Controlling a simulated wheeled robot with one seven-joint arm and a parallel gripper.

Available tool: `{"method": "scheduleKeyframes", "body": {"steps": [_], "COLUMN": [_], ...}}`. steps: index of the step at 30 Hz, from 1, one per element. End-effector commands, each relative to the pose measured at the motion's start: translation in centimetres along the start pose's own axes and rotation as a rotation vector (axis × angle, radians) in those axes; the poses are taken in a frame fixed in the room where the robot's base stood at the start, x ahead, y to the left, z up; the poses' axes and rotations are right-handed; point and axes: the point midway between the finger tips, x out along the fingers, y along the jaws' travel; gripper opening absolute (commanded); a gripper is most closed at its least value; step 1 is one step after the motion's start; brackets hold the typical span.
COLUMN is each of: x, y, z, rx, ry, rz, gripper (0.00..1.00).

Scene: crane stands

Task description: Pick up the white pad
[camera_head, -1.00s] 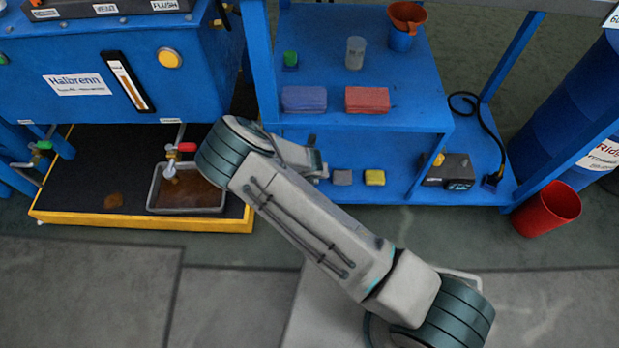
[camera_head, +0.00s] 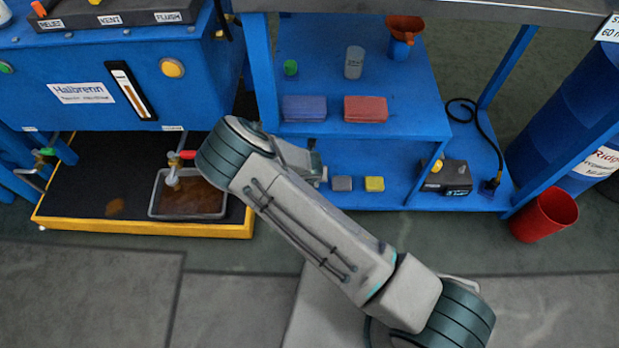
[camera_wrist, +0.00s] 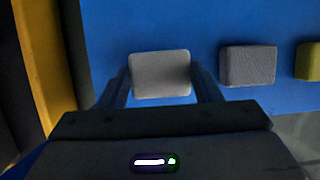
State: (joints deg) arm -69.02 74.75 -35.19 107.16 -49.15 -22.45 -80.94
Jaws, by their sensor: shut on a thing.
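The white pad (camera_wrist: 160,74) is a pale rounded block in the wrist view. It sits between the two fingers of my gripper (camera_wrist: 161,84), which is shut on it, over the blue lower shelf (camera_wrist: 205,22). I cannot tell whether the pad touches the shelf. In the head view my arm hides most of the pad and the fingertips; the gripper end shows at the left of the lower shelf (camera_head: 392,197).
A grey block (camera_wrist: 248,66) and a yellow block (camera_head: 374,184) lie to the right of the pad. Blue and red blocks (camera_head: 366,109) lie on the shelf above. A blue post stands close left. A black box (camera_head: 447,177) is farther right.

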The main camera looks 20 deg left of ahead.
Motion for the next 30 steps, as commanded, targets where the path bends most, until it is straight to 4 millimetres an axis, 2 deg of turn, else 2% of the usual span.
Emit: {"method": "scheduleKeyframes", "body": {"steps": [1,3,5,22,27,30], "x": [-1.2,-2.1,-2.1,-7.0,-7.9,-8.1], "y": [0.0,0.0,0.0,0.0,0.0,0.0], "z": [0.5,0.8,-0.9,-12.5,-14.9,-15.6], "rx": [0.001,0.000,-0.004,-0.006,-0.003,-0.002], "ry": [-0.001,0.000,0.005,0.002,0.001,0.001], "rz": [0.001,0.001,-0.003,-0.001,-0.001,0.000], "gripper": [0.37,0.37,0.37,0.37,0.37,0.37]}}
